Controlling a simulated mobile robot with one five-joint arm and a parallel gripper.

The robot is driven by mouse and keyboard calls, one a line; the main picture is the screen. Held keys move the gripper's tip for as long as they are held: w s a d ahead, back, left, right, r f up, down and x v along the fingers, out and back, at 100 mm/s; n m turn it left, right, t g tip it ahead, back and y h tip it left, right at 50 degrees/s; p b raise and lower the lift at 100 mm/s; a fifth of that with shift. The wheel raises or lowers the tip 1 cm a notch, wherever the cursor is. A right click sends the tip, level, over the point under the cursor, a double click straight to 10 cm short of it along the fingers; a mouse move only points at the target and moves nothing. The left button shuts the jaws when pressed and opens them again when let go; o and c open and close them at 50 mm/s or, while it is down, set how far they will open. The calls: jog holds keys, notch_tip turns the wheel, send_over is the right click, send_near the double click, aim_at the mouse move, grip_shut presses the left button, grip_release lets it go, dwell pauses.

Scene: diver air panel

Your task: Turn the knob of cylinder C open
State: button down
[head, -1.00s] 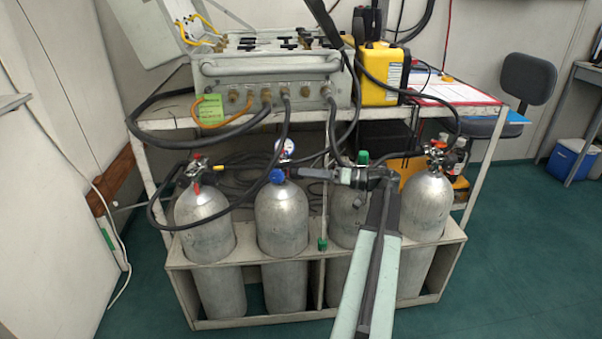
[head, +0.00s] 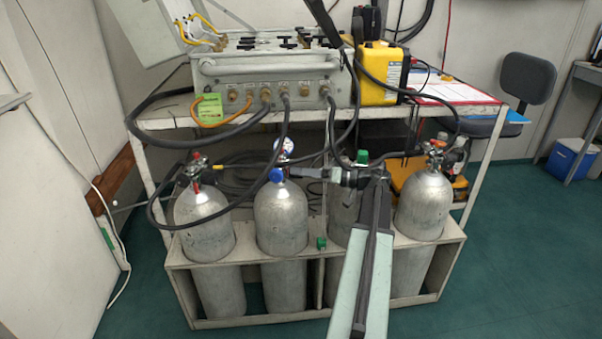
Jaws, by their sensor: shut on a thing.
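Several grey cylinders stand upright in a row in a pale rack (head: 318,311); I cannot read which one is C. The second cylinder from the left (head: 281,215) has a blue knob (head: 276,175) on its valve, below a white-faced gauge (head: 285,146). My gripper (head: 289,173) reaches in from the right and is shut on the blue knob. Its fingertips are small here, and the exact contact is hard to see. My arm crosses in front of the third cylinder (head: 341,212) and hides part of it. That cylinder has a green knob (head: 362,157) at its top.
The leftmost cylinder (head: 203,212) and rightmost cylinder (head: 424,203) have hoses at their valves. Black hoses loop close around the second cylinder. A grey air panel (head: 275,85) and a yellow case (head: 380,75) stand on the shelf above.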

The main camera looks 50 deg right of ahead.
jog(key=n, duration=0.4)
jog(key=shift+n+y+b, duration=0.3)
jog(key=shift+n+b, duration=0.05)
jog(key=shift+n, duration=1.35)
jog(key=shift+a, duration=0.1)
jog(key=shift+s, duration=0.1)
jog(key=c, duration=0.9)
grip_release()
jog(key=v, duration=0.7)
jog(key=shift+s+d, duration=0.2)
jog(key=shift+s, duration=0.15)
